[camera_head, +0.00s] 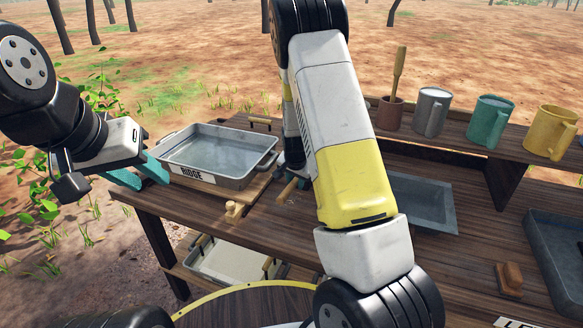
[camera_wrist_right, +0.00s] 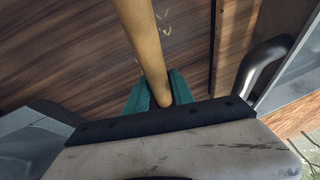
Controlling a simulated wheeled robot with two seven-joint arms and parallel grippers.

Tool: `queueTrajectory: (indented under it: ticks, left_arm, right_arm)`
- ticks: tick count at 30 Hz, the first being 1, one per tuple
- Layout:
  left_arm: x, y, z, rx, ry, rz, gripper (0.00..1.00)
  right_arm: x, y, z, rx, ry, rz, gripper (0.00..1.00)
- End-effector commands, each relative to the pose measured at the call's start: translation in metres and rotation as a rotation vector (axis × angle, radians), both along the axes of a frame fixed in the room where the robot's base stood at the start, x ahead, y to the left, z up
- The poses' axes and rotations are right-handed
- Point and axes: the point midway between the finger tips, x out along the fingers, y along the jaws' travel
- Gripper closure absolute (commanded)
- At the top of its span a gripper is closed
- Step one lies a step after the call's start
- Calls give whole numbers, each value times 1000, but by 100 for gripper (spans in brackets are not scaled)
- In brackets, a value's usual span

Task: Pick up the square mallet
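A pale wooden rod, seemingly the square mallet's handle (camera_wrist_right: 146,45), runs between the teal fingers of my right gripper (camera_wrist_right: 161,92) in the right wrist view. The fingers lie close against both sides of it. No mallet head shows there. In the head view, a short piece of wooden handle (camera_head: 288,191) shows beside my right arm, which hides most of that gripper. I cannot tell whether it is the same rod. My left gripper (camera_head: 139,176) is open and empty, left of the grey RIDGE tray.
The grey RIDGE tray (camera_head: 205,178) stands on the wooden table's left part. A flat grey tray (camera_head: 425,205) lies behind my right arm. Mugs (camera_head: 490,120) and a brown cup (camera_head: 390,114) line the back shelf. A small brown wooden block (camera_head: 510,279) sits at the right.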

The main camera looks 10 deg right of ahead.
Motion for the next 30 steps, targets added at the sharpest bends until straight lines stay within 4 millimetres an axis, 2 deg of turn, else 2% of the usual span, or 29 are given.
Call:
queueTrajectory:
  ticks: [3,6,14,15,19,30]
  left_arm:
    - [0,0,0,0,0,0,64]
    - [0,0,0,0,0,0,64]
    - [0,0,0,0,0,0,64]
    - [0,0,0,0,0,0,64]
    - [0,0,0,0,0,0,64]
    - [0,0,0,0,0,0,64]
  right_arm:
    - [8,-3,-19,-1,3,-1,71]
    - [13,-4,-28,0,2,-1,71]
    - [15,-4,-31,0,0,-1,71]
    - [15,-4,-31,0,0,-1,73]
    - [15,-4,-31,1,1,0,99]
    - [16,-4,-29,0,-4,0,100]
